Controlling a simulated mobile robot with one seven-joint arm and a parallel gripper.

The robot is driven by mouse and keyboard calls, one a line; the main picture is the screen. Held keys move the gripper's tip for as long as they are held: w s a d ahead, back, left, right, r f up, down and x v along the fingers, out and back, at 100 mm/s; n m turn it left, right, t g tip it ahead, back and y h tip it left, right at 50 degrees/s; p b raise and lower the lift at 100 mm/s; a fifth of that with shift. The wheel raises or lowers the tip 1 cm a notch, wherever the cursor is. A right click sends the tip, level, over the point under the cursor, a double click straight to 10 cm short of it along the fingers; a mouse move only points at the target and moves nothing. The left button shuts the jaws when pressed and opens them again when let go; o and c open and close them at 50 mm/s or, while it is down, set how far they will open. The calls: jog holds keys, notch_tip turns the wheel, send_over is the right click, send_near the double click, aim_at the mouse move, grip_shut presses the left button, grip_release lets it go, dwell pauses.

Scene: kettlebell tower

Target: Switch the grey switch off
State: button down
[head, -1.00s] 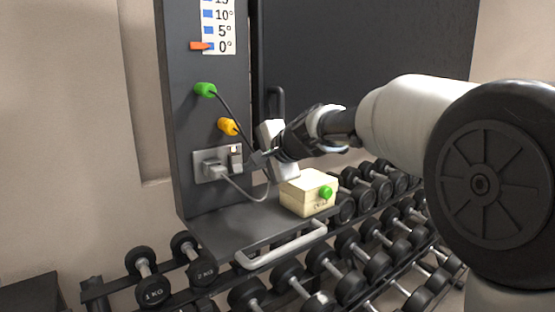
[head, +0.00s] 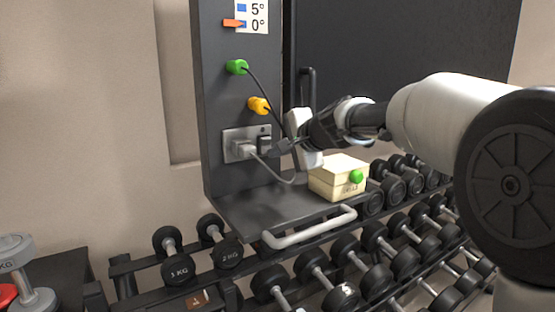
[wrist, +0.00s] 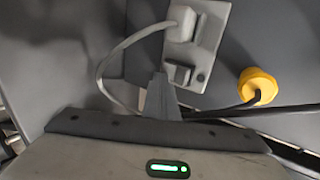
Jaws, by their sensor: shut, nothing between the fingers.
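The grey switch (head: 264,143) is a small dark grey rocker on the right part of a light grey wall plate (head: 232,135). In the wrist view the switch (wrist: 180,73) is just beyond my fingertips. My gripper (head: 275,149) is shut and empty, pointing left at the switch from its right side. In the wrist view the gripper (wrist: 160,82) tapers to a narrow tip close beside the switch. I cannot tell whether they touch. A plug (head: 243,149) with a grey cable sits in the socket left of the switch.
Green (head: 237,67) and yellow (head: 259,105) plugs with dark cables sit above the plate. A cream box (head: 338,178) with a green knob stands on the shelf (head: 245,212) below my gripper. A handle (head: 310,228) edges the shelf. Dumbbell racks lie underneath.

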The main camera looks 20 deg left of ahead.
jog(key=shift+r, duration=0.3)
jog(key=shift+r+p, duration=0.75)
jog(key=shift+s+d+r, duration=0.1)
jog(key=shift+r, duration=0.05)
jog(key=v, duration=1.3)
jog(key=shift+s+r, duration=0.15)
jog(key=shift+r, duration=0.2)
jog(key=shift+d, duration=0.15)
